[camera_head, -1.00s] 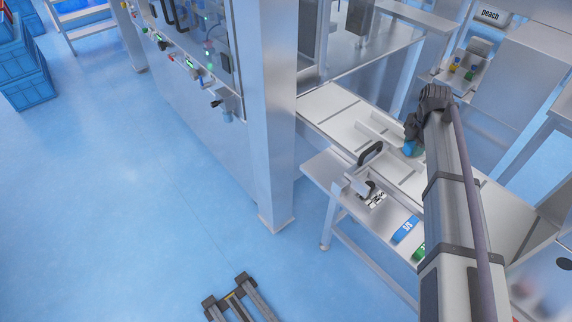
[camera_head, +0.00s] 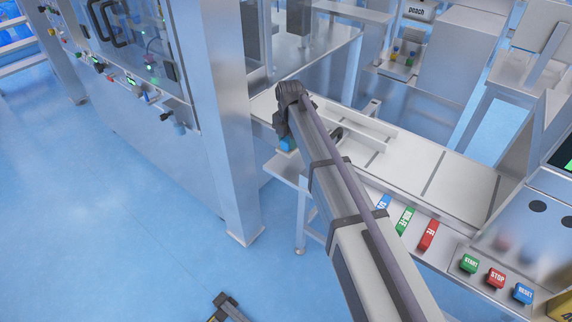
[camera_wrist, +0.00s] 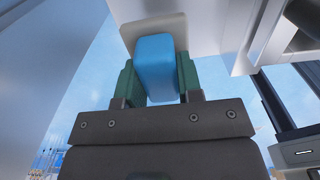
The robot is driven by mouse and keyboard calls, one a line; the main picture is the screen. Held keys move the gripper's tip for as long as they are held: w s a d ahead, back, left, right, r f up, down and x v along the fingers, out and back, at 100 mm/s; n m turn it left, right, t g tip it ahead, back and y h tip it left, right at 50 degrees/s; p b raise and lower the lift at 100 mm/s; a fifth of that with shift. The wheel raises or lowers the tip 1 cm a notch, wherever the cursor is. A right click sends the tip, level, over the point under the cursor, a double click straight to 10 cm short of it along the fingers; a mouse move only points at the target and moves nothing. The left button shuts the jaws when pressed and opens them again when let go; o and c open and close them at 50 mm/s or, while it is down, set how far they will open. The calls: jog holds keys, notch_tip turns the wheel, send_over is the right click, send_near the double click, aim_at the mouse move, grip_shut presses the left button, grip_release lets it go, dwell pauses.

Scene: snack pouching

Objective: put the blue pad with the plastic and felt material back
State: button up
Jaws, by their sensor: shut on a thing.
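My gripper (camera_wrist: 158,85) is shut on the blue pad (camera_wrist: 155,62), which sits between its two green fingers in the wrist view. A pale flat piece (camera_wrist: 128,32) shows just beyond the blue part; I cannot tell for sure whether it belongs to the pad. In the head view, the blue pad (camera_head: 288,144) shows as a small blue patch below my gripper (camera_head: 284,130), at the left end of the work table, near the tall metal post. The arm hides part of the table.
The tall metal post (camera_head: 215,120) stands close to the left of my gripper. The pale table (camera_head: 410,165) runs right, with a black handle (camera_head: 336,134) near my arm. Blue, green (camera_head: 404,220) and red (camera_head: 428,235) labelled blocks lie along its front edge. Open floor is at left.

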notch_tip(320, 180, down, 6)
jog(key=b, duration=0.4)
jog(key=shift+f, duration=0.15)
jog(key=shift+r, duration=0.3)
jog(key=shift+f, duration=0.25)
jog(key=o, duration=0.9)
jog(key=shift+o, duration=0.2)
notch_tip(320, 180, up, 13)
jog(key=p, duration=1.2)
jog(key=shift+f, duration=0.25)
jog(key=shift+s, duration=0.1)
